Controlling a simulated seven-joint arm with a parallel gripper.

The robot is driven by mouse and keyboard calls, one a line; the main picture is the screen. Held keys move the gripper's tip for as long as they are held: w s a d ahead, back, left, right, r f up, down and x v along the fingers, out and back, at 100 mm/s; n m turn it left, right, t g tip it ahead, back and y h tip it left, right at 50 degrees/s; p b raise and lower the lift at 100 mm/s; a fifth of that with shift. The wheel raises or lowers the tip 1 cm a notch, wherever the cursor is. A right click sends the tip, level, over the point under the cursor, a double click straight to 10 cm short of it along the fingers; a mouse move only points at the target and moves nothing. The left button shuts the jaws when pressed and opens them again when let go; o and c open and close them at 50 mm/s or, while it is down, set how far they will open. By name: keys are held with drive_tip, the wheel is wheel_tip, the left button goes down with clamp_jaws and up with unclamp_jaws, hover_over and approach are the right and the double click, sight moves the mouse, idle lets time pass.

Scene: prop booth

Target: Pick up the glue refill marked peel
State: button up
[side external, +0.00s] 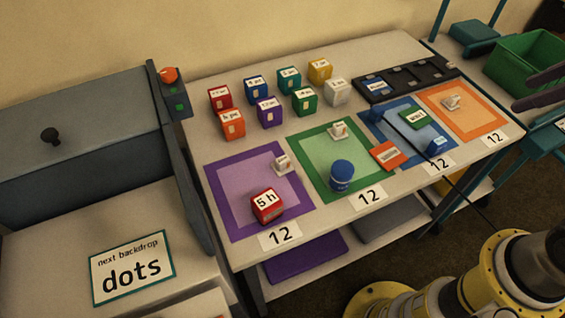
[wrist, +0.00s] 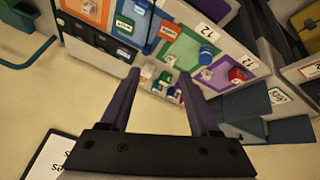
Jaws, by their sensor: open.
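I cannot read the word peel on anything in either view. A blue labelled cylinder (side external: 342,175) stands upright on the green mat (side external: 322,191); its small print is unreadable. It also shows in the wrist view (wrist: 206,54). I cannot tell which item is the glue refill. My gripper (wrist: 159,73) is open and empty, above and away from the table. Its fingers (side external: 521,95) show at the right edge of the side view.
Several labelled cubes, such as a purple one (side external: 270,112), stand at the back. A red cube (side external: 267,205) sits on the purple mat (side external: 225,206). An orange card (side external: 388,156) and green card (side external: 413,117) lie nearby. A dark rack (side external: 432,74) is behind; a green bin (side external: 527,62) is right.

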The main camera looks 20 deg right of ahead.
drive_tip(key=w+a+r+n+g, duration=0.1)
drive_tip(key=w+a+n, duration=0.35)
drive_tip(key=w, duration=0.45)
drive_tip(key=w+a+r+n+g, duration=0.15)
drive_tip(key=w+a+n, duration=0.3)
drive_tip(key=w, duration=0.55)
drive_tip(key=n+g, duration=0.4)
drive_tip(key=n, duration=0.1)
hover_over(283, 159)
wheel_tip(283, 159, down, 20)
drive_tip(key=shift+t, duration=0.25)
drive_tip(key=f, duration=0.7)
drive_tip(key=shift+w+d+f, duration=0.15)
drive_tip(key=shift+d+f, duration=0.05)
drive_tip(key=shift+a+f, duration=0.15)
drive_tip(key=shift+f, duration=1.3)
drive_tip(key=shift+a+f, duration=0.1)
drive_tip(key=shift+f, duration=1.3)
drive_tip(key=shift+c, duration=0.3)
